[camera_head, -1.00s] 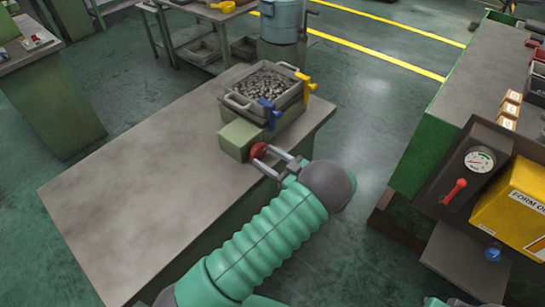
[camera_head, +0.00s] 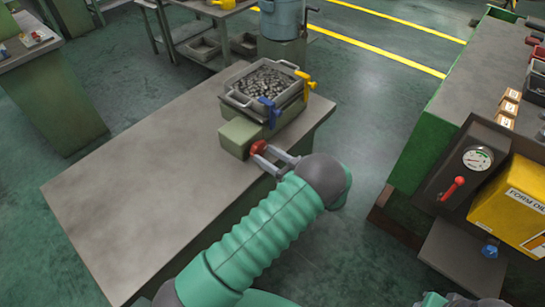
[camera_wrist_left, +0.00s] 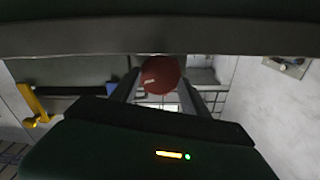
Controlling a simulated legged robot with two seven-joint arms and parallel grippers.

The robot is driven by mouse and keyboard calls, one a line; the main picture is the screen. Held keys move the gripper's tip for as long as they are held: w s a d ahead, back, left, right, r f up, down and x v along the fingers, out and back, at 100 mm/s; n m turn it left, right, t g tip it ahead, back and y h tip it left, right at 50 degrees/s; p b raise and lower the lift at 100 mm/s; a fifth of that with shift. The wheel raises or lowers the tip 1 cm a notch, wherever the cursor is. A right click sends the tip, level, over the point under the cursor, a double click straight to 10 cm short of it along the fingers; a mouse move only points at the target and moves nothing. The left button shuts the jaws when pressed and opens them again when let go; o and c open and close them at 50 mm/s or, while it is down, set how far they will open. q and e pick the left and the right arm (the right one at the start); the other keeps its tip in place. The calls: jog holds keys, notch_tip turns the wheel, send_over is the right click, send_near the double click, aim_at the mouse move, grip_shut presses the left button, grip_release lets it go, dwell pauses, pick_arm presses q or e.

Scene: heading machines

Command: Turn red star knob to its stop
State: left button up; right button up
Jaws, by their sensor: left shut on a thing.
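The red star knob (camera_head: 258,147) sits on the front face of a green block (camera_head: 238,137) on the grey table. It also shows in the left wrist view (camera_wrist_left: 160,75) as a dark red round shape between the two fingers. My left gripper (camera_head: 264,152) is shut on the knob, its fingers on either side of it. The knob's lobes are partly hidden by the fingers, so its turn angle is hard to read. My right gripper cannot be made out; a grey part of my body shows at the bottom right edge.
A metal tray of small parts (camera_head: 262,83) stands behind the block, with a blue clamp (camera_head: 269,108) and a yellow clamp (camera_head: 306,80) on its side. The table's left part (camera_head: 135,190) is bare. A panel with a gauge (camera_head: 478,158) and red lever (camera_head: 452,188) stands at right.

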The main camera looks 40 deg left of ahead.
aim_at(262, 153)
pick_arm(q)
jog(key=o, duration=1.1)
jog(key=shift+a+r, duration=0.15)
jog(key=shift+a, duration=0.45)
jog(key=shift+o, duration=1.2)
jog(key=shift+a+f, duration=0.2)
jog(key=shift+a, duration=0.15)
jog(key=shift+o, duration=1)
jog(key=shift+w+a+f, duration=0.2)
jog(key=shift+a+f, duration=0.2)
jog(key=shift+a, duration=0.3)
jog(key=shift+s+d+r, duration=0.1)
jog(key=shift+d+r, duration=0.05)
jog(key=shift+d, duration=0.15)
jog(key=d, duration=0.5)
jog(key=shift+d+r+b, duration=0.15)
jog(key=shift+d+b, duration=0.15)
jog(key=d+b, duration=0.1)
jog(key=d, duration=1)
jog(key=shift+s+f, duration=0.25)
jog(key=shift+s, duration=0.2)
pick_arm(e)
jog(key=shift+w+a+f, duration=0.2)
jog(key=shift+a+f, duration=0.45)
jog(key=shift+f, duration=0.1)
